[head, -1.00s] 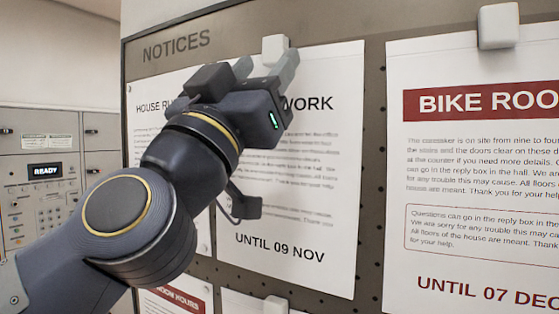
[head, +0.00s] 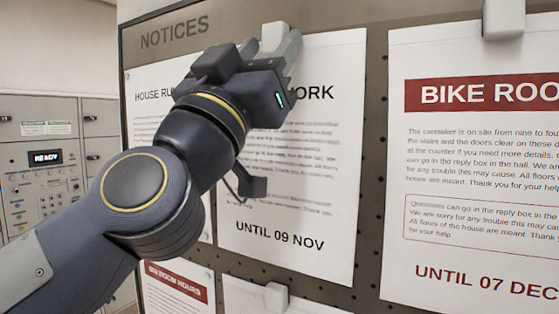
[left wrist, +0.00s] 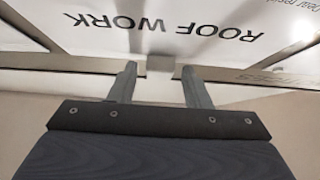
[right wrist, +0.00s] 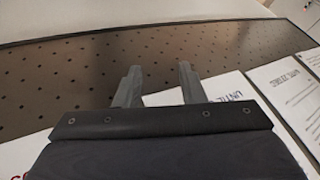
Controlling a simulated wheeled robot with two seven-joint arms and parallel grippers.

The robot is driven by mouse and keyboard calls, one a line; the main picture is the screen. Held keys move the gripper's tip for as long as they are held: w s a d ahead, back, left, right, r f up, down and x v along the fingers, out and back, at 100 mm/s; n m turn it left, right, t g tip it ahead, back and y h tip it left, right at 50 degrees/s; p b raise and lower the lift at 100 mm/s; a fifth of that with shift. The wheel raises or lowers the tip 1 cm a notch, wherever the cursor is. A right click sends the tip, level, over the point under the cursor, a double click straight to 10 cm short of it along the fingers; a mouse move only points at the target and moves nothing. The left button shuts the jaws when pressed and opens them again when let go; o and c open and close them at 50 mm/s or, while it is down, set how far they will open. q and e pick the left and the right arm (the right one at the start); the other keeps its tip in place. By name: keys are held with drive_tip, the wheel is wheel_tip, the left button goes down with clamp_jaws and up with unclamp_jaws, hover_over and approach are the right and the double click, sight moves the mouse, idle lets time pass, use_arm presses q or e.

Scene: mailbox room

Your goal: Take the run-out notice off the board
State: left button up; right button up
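A white notice (head: 300,200) hangs on the board; in the head view it reads "…ORK" and "UNTIL 09 NOV", and in the left wrist view its heading is "ROOF WORK" (left wrist: 175,24). My left gripper (head: 279,42) is at its top edge, its arm covering part of the sheet. In the left wrist view the open fingers (left wrist: 159,70) stand either side of a pale clip (left wrist: 160,63), with gaps. Another notice (head: 470,190), "BIKE ROO…", "UNTIL 07 DEC", hangs to the right under a white clip (head: 503,18). My right gripper (right wrist: 159,70) is open and empty before the board.
The dark perforated board (head: 370,230) is headed "NOTICES". A partly hidden "HOUSE RU…" notice (head: 150,105) hangs at left. A grey panel (head: 45,190) reading "READY" stands at far left.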

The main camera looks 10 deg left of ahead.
use_arm(q)
drive_tip(key=c, duration=0.7)
drive_tip(key=shift+c, duration=0.2)
